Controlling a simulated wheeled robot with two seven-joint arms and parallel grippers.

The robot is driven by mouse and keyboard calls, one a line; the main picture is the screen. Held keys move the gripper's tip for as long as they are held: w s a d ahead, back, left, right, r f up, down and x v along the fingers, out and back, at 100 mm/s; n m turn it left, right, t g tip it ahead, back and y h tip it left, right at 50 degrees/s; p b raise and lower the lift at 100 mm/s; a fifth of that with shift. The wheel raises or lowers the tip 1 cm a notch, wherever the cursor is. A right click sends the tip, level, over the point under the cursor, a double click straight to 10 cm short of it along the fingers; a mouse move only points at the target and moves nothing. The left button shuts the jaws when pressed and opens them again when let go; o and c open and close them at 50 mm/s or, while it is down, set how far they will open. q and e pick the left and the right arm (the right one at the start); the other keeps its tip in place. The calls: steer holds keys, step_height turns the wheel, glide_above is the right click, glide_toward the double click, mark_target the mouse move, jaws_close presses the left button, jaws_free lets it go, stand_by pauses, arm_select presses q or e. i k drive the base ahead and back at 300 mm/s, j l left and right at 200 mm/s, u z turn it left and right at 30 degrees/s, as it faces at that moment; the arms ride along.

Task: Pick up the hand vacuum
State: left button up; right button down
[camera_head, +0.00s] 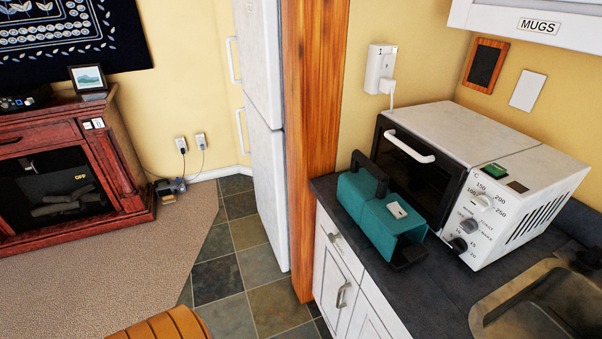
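A teal, boxy device with a black handle, a small white switch on top and a dark front end looks like the hand vacuum (376,213). It lies on the dark countertop (425,297), in front of the white toaster oven (470,170). Its black handle stands up at its far end, in front of the oven's dark door. The dark front end points toward the lower right, close to the oven's control panel. Neither of my grippers is in view.
A metal sink (489,312) is at the lower right. A white fridge (263,130) and a wooden panel (314,150) stand left of the counter. An orange ribbed seat-like object (165,327) is at the bottom. The tiled floor (226,263) between is clear.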

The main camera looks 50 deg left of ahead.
mark_target(364, 193)
steer(key=u, duration=0.8)
steer(key=j+z, duration=0.4)
steer(key=j, duration=0.25)
